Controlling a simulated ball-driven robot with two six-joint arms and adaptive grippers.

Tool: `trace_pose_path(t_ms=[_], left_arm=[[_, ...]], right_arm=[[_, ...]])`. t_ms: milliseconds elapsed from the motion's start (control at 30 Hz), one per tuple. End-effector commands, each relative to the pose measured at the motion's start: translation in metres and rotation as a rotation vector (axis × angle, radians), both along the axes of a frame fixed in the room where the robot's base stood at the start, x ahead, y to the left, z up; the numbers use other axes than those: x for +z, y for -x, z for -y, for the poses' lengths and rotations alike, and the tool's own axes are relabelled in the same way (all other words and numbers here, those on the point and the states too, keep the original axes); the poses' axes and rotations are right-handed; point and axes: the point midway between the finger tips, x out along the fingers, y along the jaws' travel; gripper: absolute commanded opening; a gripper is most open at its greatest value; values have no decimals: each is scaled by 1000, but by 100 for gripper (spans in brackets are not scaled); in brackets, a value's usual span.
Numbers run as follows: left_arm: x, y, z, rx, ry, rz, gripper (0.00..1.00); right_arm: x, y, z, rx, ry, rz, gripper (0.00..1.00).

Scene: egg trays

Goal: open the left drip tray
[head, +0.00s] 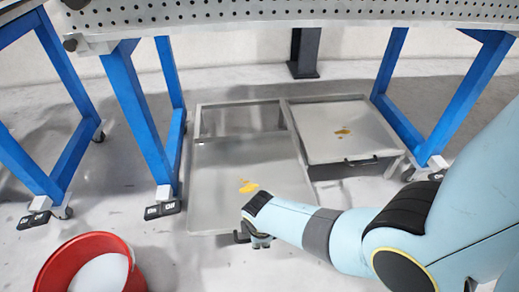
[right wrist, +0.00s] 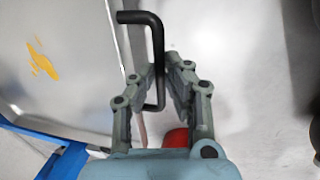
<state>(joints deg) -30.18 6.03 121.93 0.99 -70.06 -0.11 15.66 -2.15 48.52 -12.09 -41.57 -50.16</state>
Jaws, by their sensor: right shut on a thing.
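The left drip tray (head: 215,172) is a flat grey metal tray with a yellow spill on it. It is slid out toward me from its grey frame (head: 289,125), leaving an open gap behind it. My right gripper (head: 257,238) is at the tray's front edge. In the right wrist view, its fingers (right wrist: 168,78) are closed around the black bar handle (right wrist: 152,20) of the tray. The tray surface (right wrist: 60,75) also shows there at the left. My left gripper is not in view.
The right drip tray (head: 325,120) sits in the frame with its own black handle (head: 362,161). Blue table legs (head: 136,110) stand on both sides. A red bucket (head: 60,262) stands on the floor at the lower left. The floor between bucket and tray is clear.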

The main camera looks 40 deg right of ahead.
Motion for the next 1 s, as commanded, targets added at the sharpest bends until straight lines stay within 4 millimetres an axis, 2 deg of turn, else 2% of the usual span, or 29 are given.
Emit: trace_pose_path(t_ms=[67, 100, 233, 667, 867, 1000], left_arm=[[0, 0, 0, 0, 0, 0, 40], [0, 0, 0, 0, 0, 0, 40], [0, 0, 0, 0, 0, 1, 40], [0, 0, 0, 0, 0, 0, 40], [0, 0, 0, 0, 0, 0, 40], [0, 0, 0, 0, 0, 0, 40]], right_arm=[[-1, 1, 0, 0, 0, -2, 0], [-1, 1, 0, 0, 0, -2, 17], [-1, 1, 0, 0, -1, -2, 34], [7, 1, -1, 0, 0, 1, 34], [32, 6, -4, -1, -1, 2, 34], [57, 10, -6, -1, -1, 2, 34]])
